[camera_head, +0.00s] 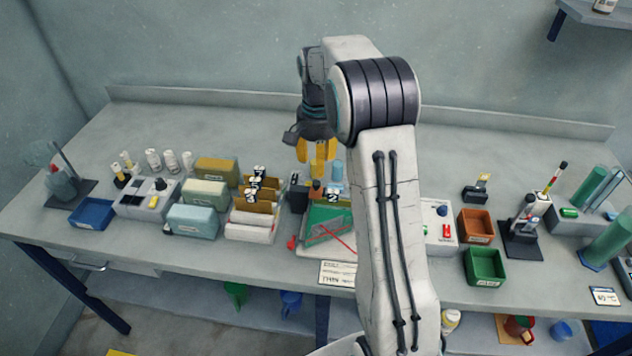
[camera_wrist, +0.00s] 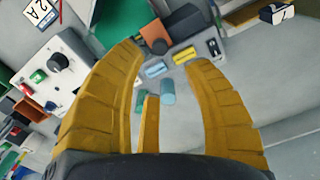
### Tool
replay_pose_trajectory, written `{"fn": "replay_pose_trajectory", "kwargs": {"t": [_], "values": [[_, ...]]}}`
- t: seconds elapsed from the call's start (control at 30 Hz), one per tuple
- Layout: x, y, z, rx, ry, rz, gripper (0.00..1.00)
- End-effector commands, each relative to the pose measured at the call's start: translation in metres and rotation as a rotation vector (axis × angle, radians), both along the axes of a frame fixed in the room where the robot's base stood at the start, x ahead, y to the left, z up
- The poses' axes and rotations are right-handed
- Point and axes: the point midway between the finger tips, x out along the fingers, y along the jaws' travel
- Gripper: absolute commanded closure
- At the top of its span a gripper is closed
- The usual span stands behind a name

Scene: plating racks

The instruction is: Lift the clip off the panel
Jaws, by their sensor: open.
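My gripper (camera_head: 316,160) is open and empty above the back middle of the bench; its yellow fingers stand spread in the wrist view (camera_wrist: 165,55). A green board (camera_head: 328,222) with red lines stands in front of my gripper in the head view, and a green surface shows at the top left of the wrist view (camera_wrist: 122,18). A small red piece (camera_head: 292,243) is beside the board's lower left. I cannot tell which piece is the clip.
Card files with numbered tags (camera_head: 254,205) stand left of the board. A white control box (camera_head: 440,228), an orange tray (camera_head: 475,225) and a green tray (camera_head: 485,266) are to the right. A blue tray (camera_head: 92,213) is far left. The back strip of the bench is mostly clear.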

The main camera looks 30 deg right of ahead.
Motion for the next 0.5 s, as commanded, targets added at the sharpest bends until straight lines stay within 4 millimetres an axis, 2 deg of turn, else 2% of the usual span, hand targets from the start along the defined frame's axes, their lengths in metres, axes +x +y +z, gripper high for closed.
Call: {"fn": "replay_pose_trajectory", "kwargs": {"t": [0.17,0.5], "values": [[0.0,0.0,-0.008,0.001,0.003,-0.045,0.55],[-0.001,0.001,-0.048,0.001,0.005,-0.048,0.55]]}}
